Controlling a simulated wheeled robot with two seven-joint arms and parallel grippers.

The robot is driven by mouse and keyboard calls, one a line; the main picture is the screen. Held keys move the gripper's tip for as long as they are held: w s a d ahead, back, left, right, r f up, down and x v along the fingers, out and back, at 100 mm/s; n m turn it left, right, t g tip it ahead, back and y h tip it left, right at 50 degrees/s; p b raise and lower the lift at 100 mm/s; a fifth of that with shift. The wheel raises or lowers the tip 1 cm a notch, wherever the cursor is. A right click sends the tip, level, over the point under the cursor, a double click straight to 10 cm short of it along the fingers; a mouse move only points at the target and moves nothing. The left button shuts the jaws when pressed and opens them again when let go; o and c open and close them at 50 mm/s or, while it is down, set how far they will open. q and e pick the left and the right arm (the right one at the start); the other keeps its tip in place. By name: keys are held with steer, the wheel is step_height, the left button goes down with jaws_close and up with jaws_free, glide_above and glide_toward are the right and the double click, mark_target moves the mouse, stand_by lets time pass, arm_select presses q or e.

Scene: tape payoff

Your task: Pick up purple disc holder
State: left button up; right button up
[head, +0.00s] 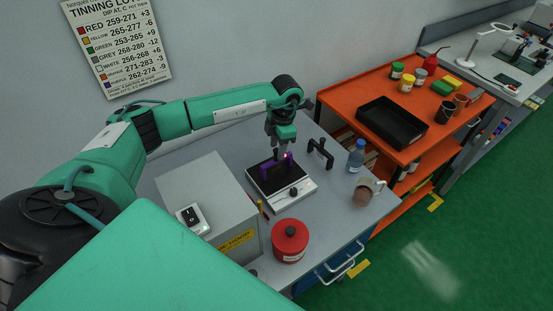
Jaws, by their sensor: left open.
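The purple disc holder (266,173) stands on the dark top of a small white-sided device (301,191) on the grey table. The gripper is open. A small red-pink light shows between the fingers. I cannot tell whether the fingers touch the holder. My right gripper is not in the view.
A red canister (290,241) and a large grey box (199,180) are nearer. An orange cart (345,93) with a black tray (391,122) stands beyond the table.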

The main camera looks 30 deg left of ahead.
mark_target(276, 161)
arm_select(q)
steer(key=shift+s+a+f+p, duration=0.15)
steer(key=shift+f+p, duration=0.1)
steer(key=shift+f, duration=0.25)
steer(key=shift+s+d+f+p, duration=0.1)
steer(key=shift+f+p, duration=0.1)
steer(key=shift+f, duration=0.75)
steer(key=shift+c, duration=0.2)
jaws_close()
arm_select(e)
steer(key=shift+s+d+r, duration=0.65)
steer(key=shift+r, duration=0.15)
